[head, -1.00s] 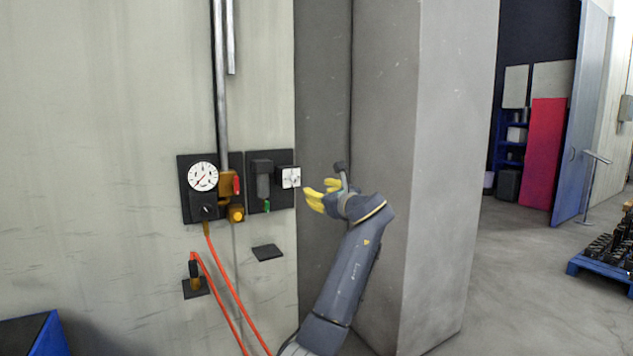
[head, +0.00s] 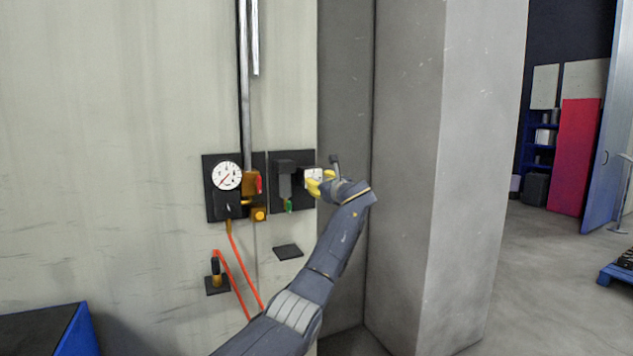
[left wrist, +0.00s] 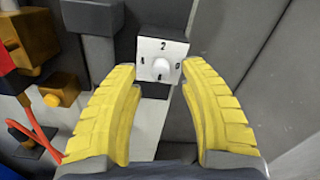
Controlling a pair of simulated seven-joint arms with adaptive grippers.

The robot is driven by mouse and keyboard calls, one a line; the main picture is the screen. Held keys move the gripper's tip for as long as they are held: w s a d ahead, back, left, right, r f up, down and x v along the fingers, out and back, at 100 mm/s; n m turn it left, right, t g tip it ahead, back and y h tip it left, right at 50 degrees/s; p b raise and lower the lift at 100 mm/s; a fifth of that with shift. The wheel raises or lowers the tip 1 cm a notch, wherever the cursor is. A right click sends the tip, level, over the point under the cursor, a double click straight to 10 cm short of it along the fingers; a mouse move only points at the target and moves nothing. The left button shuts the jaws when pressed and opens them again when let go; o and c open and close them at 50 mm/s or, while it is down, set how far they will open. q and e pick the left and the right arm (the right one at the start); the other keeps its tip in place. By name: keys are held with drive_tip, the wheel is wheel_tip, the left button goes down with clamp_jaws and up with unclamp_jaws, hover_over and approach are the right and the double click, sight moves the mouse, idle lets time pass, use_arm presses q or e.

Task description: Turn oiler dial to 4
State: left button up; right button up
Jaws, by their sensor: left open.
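The oiler dial is a white square face with black numbers and a round white knob (left wrist: 161,68), on a dark box. In the left wrist view it sits just beyond my fingertips, between them, with 2 at the top and 0 at the right. In the head view the dial face (head: 313,174) is at the right edge of a black panel, partly hidden by my fingers. I cannot read which number the knob points to. My right gripper is not in view.
Left of the dial are a dark cylinder unit (head: 285,180) with a green valve and a round gauge (head: 227,176) with brass and red fittings. Orange hoses (head: 243,270) hang below. A grey pillar (head: 410,150) stands close on the right.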

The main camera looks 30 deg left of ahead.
use_arm(q)
drive_tip(key=shift+x, duration=1.3)
clamp_jaws()
